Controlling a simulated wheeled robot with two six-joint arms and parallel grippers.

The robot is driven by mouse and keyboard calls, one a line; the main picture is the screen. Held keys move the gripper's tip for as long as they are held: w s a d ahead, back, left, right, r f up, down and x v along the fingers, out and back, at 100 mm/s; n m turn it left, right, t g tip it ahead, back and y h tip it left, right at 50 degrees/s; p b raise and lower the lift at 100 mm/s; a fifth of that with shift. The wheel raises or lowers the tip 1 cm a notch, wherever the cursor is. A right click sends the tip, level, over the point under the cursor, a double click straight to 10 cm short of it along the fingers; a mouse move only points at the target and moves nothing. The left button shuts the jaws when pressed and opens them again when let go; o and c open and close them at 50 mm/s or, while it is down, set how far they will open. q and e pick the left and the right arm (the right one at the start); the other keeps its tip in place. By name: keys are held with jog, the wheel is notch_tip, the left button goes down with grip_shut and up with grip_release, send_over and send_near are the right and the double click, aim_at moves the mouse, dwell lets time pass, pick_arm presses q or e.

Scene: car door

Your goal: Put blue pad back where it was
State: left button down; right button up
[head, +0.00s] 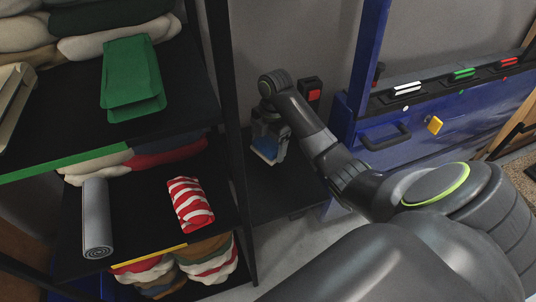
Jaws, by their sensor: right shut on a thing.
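The blue pad (266,149) shows between the fingers of my right gripper (269,155), left of the blue car door (428,140). My right gripper is shut on the pad and points downward above a dark low surface (289,188). Part of the pad is hidden by the fingers. I cannot tell whether the pad touches the dark surface. My left gripper is not in view.
A black shelf (50,110) at left holds a green folded item (132,78), a grey roll (96,218) and a red-striped bundle (189,204). Its post (228,110) stands close to my gripper. The door's handle (386,137) sticks out.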

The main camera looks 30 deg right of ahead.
aim_at(268, 151)
notch_tip(268, 151, down, 3)
jog(key=shift+f+b, duration=0.1)
jog(key=shift+b, duration=0.35)
jog(key=shift+f, duration=0.5)
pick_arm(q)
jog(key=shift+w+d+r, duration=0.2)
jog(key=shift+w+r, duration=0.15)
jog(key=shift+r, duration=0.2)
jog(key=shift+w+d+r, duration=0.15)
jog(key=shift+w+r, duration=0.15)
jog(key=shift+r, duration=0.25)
pick_arm(e)
jog(key=o, duration=0.7)
